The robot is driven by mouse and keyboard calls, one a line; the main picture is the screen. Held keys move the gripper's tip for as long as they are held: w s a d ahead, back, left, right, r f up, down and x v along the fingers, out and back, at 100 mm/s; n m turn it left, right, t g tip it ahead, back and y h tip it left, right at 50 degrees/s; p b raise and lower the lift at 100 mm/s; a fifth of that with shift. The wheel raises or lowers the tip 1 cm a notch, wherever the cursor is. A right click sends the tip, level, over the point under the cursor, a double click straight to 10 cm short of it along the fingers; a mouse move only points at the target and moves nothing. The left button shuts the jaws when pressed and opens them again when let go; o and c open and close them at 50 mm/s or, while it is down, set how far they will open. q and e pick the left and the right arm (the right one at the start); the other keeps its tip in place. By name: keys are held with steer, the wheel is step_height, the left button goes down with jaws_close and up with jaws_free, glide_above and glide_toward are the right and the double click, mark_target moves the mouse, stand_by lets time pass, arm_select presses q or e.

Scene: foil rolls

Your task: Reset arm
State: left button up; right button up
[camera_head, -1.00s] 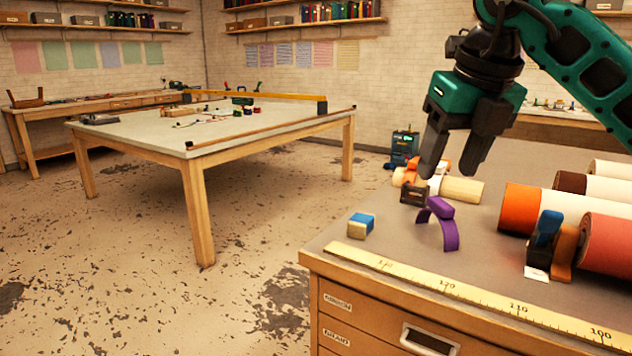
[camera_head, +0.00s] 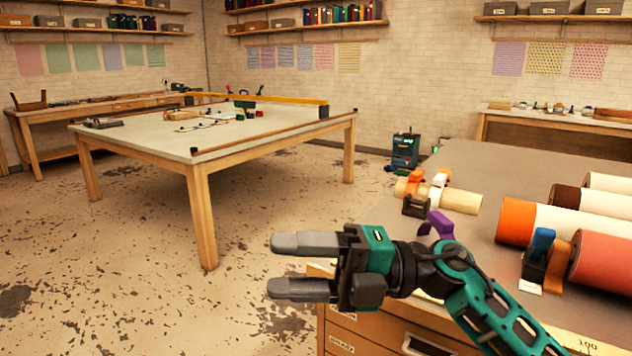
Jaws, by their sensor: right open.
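My right gripper (camera_head: 272,266) is in the lower middle of the head view, in front of the near corner of the grey-topped drawer cabinet (camera_head: 476,160). Its two grey fingers point left and stand apart with nothing between them. The green and black arm comes in from the lower right. It covers part of a purple curved clip (camera_head: 438,224) and the cabinet's front edge. My left gripper is not in view.
Foil rolls, one orange-ended (camera_head: 516,222) and one pink (camera_head: 604,264), lie at right. A blue and orange clip holder (camera_head: 541,256) stands beside them. A small cream roll (camera_head: 462,201) lies farther back. A large table (camera_head: 160,140) stands at left; the floor between is clear.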

steer(key=w+d+f+m+t+h+p, duration=0.2)
steer(key=d+f+m+t+h, duration=0.3)
steer(key=m+t, duration=0.65)
steer(key=w+d+f+m+t+h+p, duration=0.15)
steer(key=d+f+m+t+h, duration=0.45)
steer(key=m, duration=0.9)
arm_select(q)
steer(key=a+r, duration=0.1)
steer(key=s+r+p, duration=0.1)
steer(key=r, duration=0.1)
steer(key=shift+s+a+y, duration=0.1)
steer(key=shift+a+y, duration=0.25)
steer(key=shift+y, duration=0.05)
arm_select(e)
steer(key=s+d+f+m+g+h, duration=0.2)
steer(key=s+f, duration=0.5)
steer(key=f, duration=0.4)
steer(key=s+d+f+m+g+h, duration=0.2)
steer(key=s+d+f+m+h, duration=0.2)
steer(key=s+d+f+m, duration=0.3)
step_height(320, 180, down, 5)
steer(key=shift+s+r, duration=0.2)
steer(key=shift+s, duration=0.4)
arm_select(q)
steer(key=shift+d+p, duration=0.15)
steer(key=shift+p, duration=0.15)
arm_select(e)
steer(key=shift+o, duration=0.3)
steer(key=shift+d, duration=0.1)
